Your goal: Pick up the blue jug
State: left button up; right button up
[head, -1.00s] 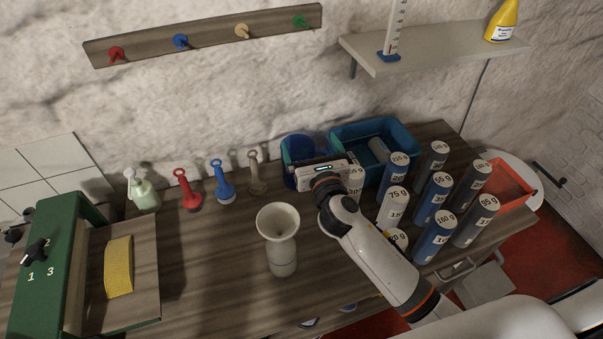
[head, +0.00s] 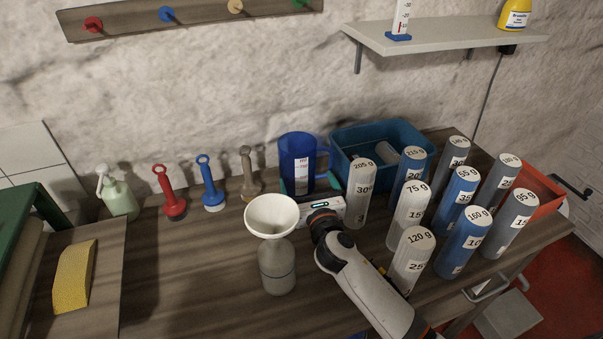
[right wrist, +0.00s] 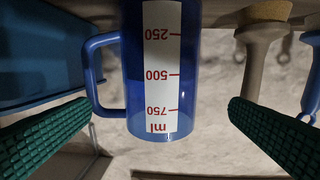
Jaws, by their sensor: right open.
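The blue jug (head: 296,158) stands upright on the bench near the wall, with a white measuring strip and its handle on the right in the head view. My right gripper (head: 310,188) is open and low in front of the jug, hiding part of its base. In the right wrist view, the jug (right wrist: 161,80) appears upside down between the two spread green finger pads of the gripper (right wrist: 160,107). Clear gaps show on both sides of the jug, and its handle is on the left there. My left gripper is not in view.
A teal bin (head: 345,147) stands close behind and right of the jug. Several labelled cylinders (head: 409,215) crowd the right side. A funnel on a bottle (head: 277,265) stands left of my right arm. Brown (head: 249,175), blue and red plungers stand left of the jug.

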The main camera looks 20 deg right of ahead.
aim_at(302, 170)
jog(key=w, duration=0.4)
jog(key=shift+w+d, duration=0.1)
jog(key=shift+w, duration=0.05)
jog(key=shift+w+d+r, duration=0.1)
jog(key=shift+w, duration=2.65)
jog(key=c, duration=1.1)
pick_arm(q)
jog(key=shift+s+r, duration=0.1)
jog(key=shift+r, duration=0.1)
pick_arm(e)
jog(key=shift+r, duration=0.15)
jog(key=shift+c, duration=0.9)
